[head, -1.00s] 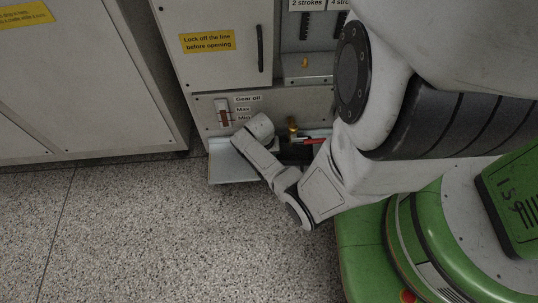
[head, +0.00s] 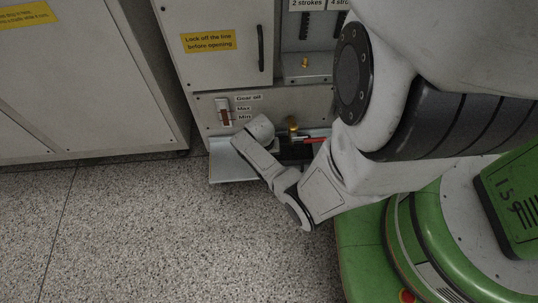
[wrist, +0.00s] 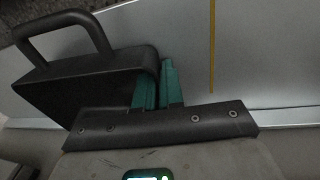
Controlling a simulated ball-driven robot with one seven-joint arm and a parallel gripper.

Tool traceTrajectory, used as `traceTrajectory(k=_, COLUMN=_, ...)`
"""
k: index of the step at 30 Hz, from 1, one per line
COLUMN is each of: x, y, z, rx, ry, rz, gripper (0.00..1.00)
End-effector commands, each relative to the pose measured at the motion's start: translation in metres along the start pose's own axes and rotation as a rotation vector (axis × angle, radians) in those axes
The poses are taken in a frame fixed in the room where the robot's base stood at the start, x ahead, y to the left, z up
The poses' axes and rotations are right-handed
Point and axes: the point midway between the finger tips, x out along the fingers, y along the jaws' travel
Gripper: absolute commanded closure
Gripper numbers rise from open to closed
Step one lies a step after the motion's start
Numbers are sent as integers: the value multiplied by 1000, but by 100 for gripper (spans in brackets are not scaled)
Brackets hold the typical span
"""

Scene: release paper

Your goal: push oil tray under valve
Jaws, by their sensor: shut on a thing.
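A black tray-like container (wrist: 92,85) with a loop handle is at the left of the wrist view; I take it for the oil tray. My gripper (wrist: 158,85) has its green fingers close together at the container's right edge, shut on it. In the head view a dark part of it (head: 296,153) shows beyond my arm, which hides the fingers and most of the rest. The brass valve (head: 293,125) is on the cabinet front just above that dark part, with a red lever (head: 316,140) to its right.
A pale metal ledge (head: 229,168) juts from the cabinet foot. A yellow stripe (wrist: 212,45) marks a pale surface in the wrist view. An oil gauge (head: 224,112) sits above the ledge. The speckled floor (head: 150,235) at front left is clear.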

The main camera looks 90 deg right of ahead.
Motion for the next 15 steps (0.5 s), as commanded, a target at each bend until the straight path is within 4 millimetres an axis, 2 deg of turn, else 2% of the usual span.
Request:
traceTrajectory(k=9, x=0, y=0, z=1, rx=-1, ry=1, rz=1, gripper=100)
traceTrajectory(k=10, x=0, y=0, z=1, rx=-1, ry=1, rz=1, gripper=90)
traceTrajectory(k=15, x=0, y=0, z=1, rx=-1, ry=0, rz=0, gripper=74)
